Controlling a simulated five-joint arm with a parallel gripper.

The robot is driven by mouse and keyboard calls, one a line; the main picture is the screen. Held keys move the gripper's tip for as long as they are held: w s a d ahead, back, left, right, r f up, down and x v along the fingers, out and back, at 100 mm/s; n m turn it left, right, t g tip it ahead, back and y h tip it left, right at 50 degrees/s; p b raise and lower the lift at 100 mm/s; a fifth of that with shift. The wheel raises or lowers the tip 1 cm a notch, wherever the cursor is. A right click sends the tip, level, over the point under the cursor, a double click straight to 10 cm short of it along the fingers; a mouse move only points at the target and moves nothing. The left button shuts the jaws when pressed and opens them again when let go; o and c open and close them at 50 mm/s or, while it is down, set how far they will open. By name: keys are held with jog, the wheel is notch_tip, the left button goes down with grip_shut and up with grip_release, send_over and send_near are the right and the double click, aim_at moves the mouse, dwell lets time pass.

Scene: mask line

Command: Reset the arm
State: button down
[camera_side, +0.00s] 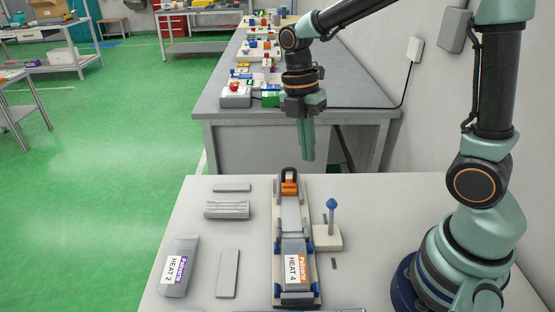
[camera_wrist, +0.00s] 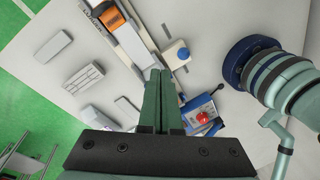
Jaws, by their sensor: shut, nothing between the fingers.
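My gripper (camera_side: 307,155) hangs in the air above the far part of the white table, fingers pointing down and pressed together. In the wrist view the gripper (camera_wrist: 162,75) is shut with nothing between its fingers. Below it, a long fixture (camera_side: 278,262) holds a grey piece labelled HEAT 4 (camera_side: 293,268) near its front end. An orange and black clamp-like part (camera_side: 289,184) sits at the fixture's far end; it also shows in the wrist view (camera_wrist: 110,16). The gripper is apart from all of these.
A grey block labelled HEAT 2 (camera_side: 178,268), a plain grey bar (camera_side: 228,273) and a ribbed grey block (camera_side: 228,209) lie left of the fixture. A blue-tipped post (camera_side: 332,218) stands on a small base to its right. A grey bench (camera_side: 228,108) with several small items is behind.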

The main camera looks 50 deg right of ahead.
jog(key=s+r+m+t, duration=0.4)
jog(key=r+m+t, duration=0.3)
jog(key=m, duration=1.2)
jog(key=shift+s+d+r+m+t, duration=0.35)
jog(key=shift+d+m+t, duration=0.05)
